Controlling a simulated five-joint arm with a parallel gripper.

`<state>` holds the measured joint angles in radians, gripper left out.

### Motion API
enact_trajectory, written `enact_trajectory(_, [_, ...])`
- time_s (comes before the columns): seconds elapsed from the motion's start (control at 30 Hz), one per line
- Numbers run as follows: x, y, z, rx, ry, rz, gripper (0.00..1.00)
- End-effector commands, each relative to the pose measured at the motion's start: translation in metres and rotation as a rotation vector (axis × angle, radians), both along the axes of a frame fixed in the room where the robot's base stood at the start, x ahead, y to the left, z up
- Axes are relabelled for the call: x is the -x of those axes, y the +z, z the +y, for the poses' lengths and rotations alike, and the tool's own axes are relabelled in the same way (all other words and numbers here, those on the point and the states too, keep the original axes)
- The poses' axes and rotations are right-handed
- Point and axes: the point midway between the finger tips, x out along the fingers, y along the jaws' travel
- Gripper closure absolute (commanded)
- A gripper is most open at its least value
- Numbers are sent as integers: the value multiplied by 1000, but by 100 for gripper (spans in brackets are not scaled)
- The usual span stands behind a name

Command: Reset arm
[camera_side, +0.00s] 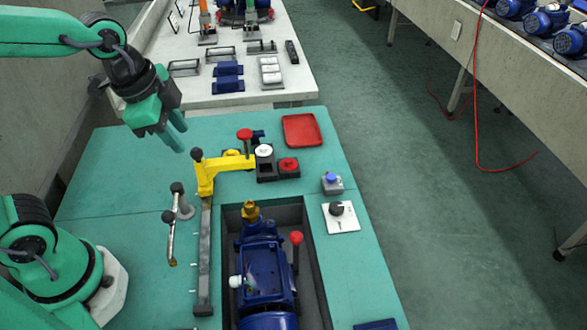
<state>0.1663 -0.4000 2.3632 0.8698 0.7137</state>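My gripper (181,139) hangs at the upper left, above the green work table (120,165). Its two green fingers point down and to the right and look apart, with nothing seen between them. The fingertips are left of the yellow clamp (208,174) and clear of it in the picture. A blue pump (263,270) lies in a dark recess (318,290) in the table, with a brass fitting (250,211) at its far end.
A red tray (302,130), a red-button box (288,166), a blue-button box (332,183) and a white switch plate (342,217) sit on the table's right part. A red-knobbed lever (296,238) and a metal handle (172,238) stand up. The table's left part is bare.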

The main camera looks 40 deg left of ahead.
Motion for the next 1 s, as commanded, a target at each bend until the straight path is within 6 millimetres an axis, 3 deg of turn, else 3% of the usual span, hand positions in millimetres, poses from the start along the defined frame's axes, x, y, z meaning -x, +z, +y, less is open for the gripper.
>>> enact_trajectory(0.3, [33,22,32,172,519,-98,67])
enact_trajectory(0.5, [48,28,43,262,744,-141,67])
enact_trajectory(1.0, [53,30,46,296,825,-153,67])
